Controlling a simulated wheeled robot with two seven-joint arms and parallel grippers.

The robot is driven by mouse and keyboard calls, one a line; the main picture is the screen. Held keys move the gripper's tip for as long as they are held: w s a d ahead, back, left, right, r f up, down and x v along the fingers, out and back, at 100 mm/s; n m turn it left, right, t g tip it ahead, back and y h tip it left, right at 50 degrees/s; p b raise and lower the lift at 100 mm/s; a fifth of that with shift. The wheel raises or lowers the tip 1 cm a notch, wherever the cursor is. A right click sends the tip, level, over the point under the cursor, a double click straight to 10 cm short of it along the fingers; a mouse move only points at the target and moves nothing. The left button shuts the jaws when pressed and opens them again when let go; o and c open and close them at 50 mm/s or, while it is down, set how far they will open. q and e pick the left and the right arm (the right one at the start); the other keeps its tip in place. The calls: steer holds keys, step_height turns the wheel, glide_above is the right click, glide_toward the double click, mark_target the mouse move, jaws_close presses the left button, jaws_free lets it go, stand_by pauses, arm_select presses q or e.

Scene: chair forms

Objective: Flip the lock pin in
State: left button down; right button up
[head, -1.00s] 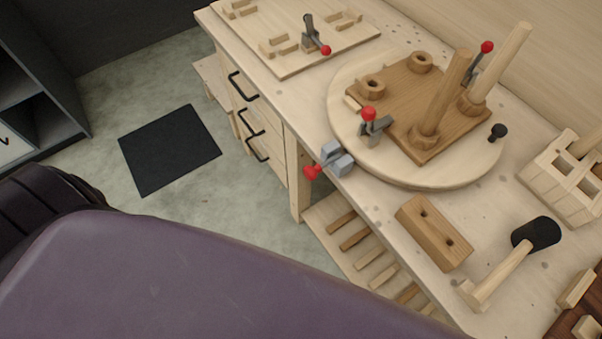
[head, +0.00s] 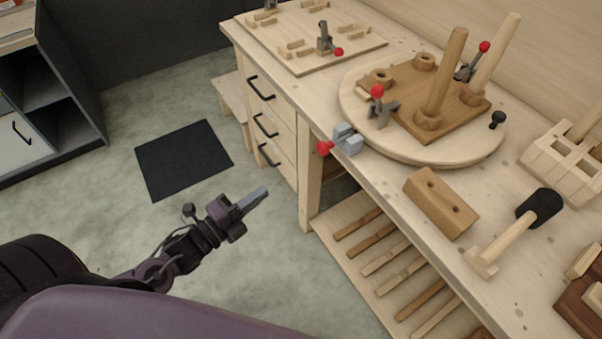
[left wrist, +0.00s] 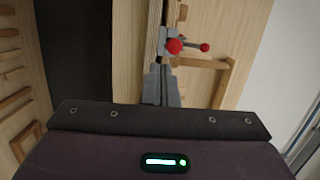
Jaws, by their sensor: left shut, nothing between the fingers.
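A grey block with a red-knobbed pin (head: 347,140) is mounted on the front edge of the workbench, beside the round turntable (head: 400,150). The red knob (head: 324,149) points out over the floor. My left gripper (head: 256,198) is shut and empty, in the air in front of the bench, left of and below the knob in the head view. In the left wrist view the shut fingers (left wrist: 161,85) point toward grey fittings with red knobs (left wrist: 175,46); they look apart from them. My right gripper is not in view.
The turntable carries a brown board (head: 415,105) with upright wooden legs and red-knobbed clamps (head: 377,92). A drilled wooden block (head: 441,203) and a mallet (head: 538,207) lie on the bench (head: 395,190). Slatted shelf (head: 375,250) below.

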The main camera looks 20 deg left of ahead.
arm_select(q)
step_height(320, 180, up, 2)
steer(key=s+d+m+h, duration=0.1)
steer(key=p, duration=0.2)
glide_toward(320, 152)
steer(key=x, duration=0.6)
steer(key=shift+w+r, duration=0.1)
steer(key=shift+w, duration=0.2)
steer(key=shift+w+d, duration=0.1)
steer(key=shift+d, duration=0.05)
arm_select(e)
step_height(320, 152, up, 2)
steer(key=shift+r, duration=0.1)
arm_select(q)
steer(key=shift+b+x, duration=0.5)
steer(key=shift+x, duration=0.9)
steer(key=shift+d, duration=0.2)
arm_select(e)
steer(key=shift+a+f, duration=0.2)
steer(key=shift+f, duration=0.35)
arm_select(q)
steer(key=shift+a, duration=0.1)
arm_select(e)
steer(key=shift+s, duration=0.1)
